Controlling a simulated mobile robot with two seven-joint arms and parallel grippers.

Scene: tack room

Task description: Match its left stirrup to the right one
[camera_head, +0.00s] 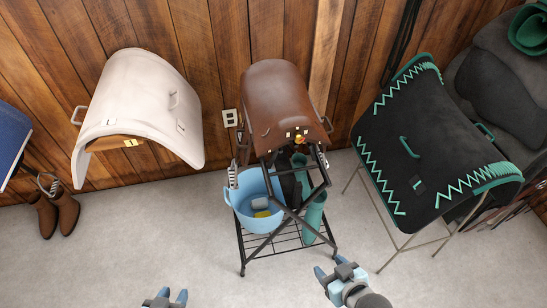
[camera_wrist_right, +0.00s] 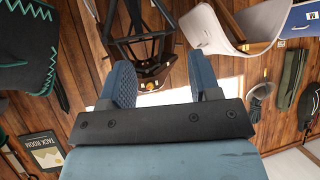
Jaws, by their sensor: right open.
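A brown saddle (camera_head: 275,95) sits on a black metal stand (camera_head: 290,225) against the wood wall. A metal stirrup-like piece (camera_head: 233,174) hangs at its left side. Another (camera_head: 320,156) hangs at its right side, partly mixed with the stand's bars, so I cannot compare their heights. My left gripper (camera_head: 166,298) is at the bottom edge, mostly cut off, its fingertips apart. My right gripper (camera_head: 333,273) is open and empty in front of the stand, apart from the saddle. In the right wrist view its open fingers (camera_wrist_right: 163,80) frame the brown saddle (camera_wrist_right: 152,72).
A blue bucket (camera_head: 252,212) and green boots (camera_head: 314,216) stand on the stand's lower shelf. A cream saddle (camera_head: 140,100) is at left, a black pad with green trim (camera_head: 430,140) at right. Brown boots (camera_head: 55,212) stand at far left. The front floor is clear.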

